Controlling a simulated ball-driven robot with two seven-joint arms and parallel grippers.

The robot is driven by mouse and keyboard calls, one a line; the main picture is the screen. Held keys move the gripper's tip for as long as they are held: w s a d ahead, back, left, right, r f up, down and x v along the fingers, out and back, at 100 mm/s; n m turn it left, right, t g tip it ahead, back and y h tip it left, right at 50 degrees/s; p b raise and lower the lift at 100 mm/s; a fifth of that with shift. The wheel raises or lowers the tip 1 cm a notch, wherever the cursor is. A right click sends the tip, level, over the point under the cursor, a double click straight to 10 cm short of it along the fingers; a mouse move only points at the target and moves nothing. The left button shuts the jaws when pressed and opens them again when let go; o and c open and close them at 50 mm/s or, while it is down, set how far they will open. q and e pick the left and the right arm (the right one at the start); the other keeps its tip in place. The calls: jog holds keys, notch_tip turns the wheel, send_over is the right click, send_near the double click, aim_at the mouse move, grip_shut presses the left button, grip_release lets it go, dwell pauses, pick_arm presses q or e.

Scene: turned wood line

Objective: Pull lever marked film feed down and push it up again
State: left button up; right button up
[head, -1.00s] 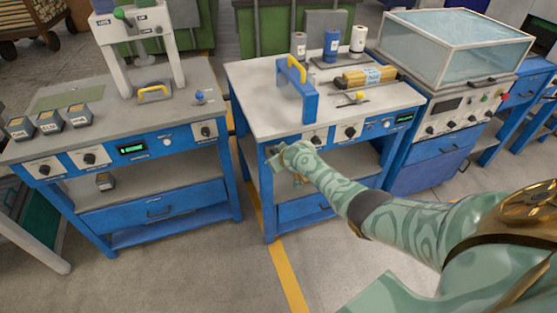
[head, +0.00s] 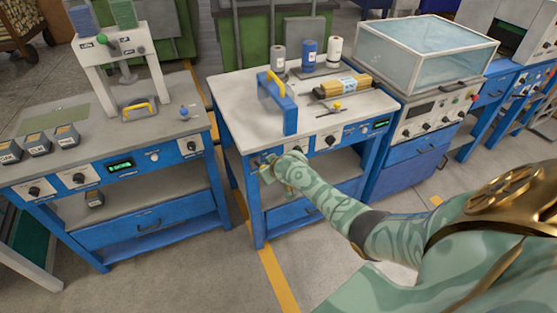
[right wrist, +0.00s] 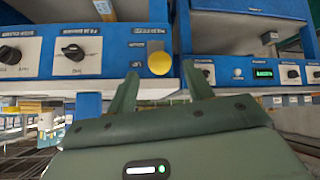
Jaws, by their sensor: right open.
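A round yellow knob (right wrist: 159,62) on the blue front panel (right wrist: 120,50) of the middle bench is the likely film feed lever. The label beside it is upside down and too small to read. My right gripper (right wrist: 163,88) is open, its two green fingers pointing at the panel. The knob appears between and beyond the fingertips; I cannot tell whether they touch it. My left gripper is not in view.
The middle bench (head: 222,105) carries a blue frame with a yellow handle (head: 288,105), a yellow-knobbed part (head: 338,106) and several bottles. Dials (head: 331,140) sit right of my gripper. The left bench (head: 190,95) stands close by across a gap.

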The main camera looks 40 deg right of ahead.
pick_arm(q)
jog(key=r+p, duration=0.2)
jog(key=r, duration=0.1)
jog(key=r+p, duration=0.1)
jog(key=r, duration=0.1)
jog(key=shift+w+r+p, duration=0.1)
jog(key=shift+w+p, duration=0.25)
jog(key=shift+p, duration=0.05)
pick_arm(e)
jog(key=v, duration=0.9)
jog(key=shift+a+r, duration=0.1)
jog(key=shift+r, duration=0.1)
